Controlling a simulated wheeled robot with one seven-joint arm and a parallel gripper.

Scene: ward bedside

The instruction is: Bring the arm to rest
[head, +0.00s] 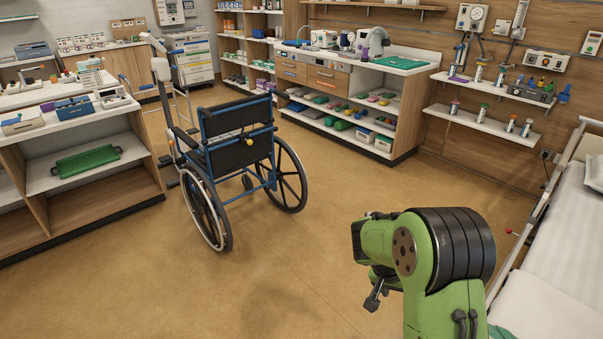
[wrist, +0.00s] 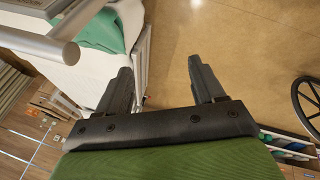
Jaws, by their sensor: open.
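My gripper shows in the wrist view (wrist: 160,80) with its two dark fingers spread apart and nothing between them. Bare tan floor lies beyond the gap between the fingers. In the head view my green arm is folded at the lower right, and the gripper's dark end (head: 374,296) hangs low over the floor, left of the bed. How the fingers stand cannot be made out there.
A bed (head: 560,270) with white bedding stands close at the right; its rail and a green cloth (wrist: 100,32) are near the gripper. A blue-framed wheelchair (head: 236,150) stands on the open floor. Shelving (head: 85,165) lines the left, a counter (head: 350,85) the back.

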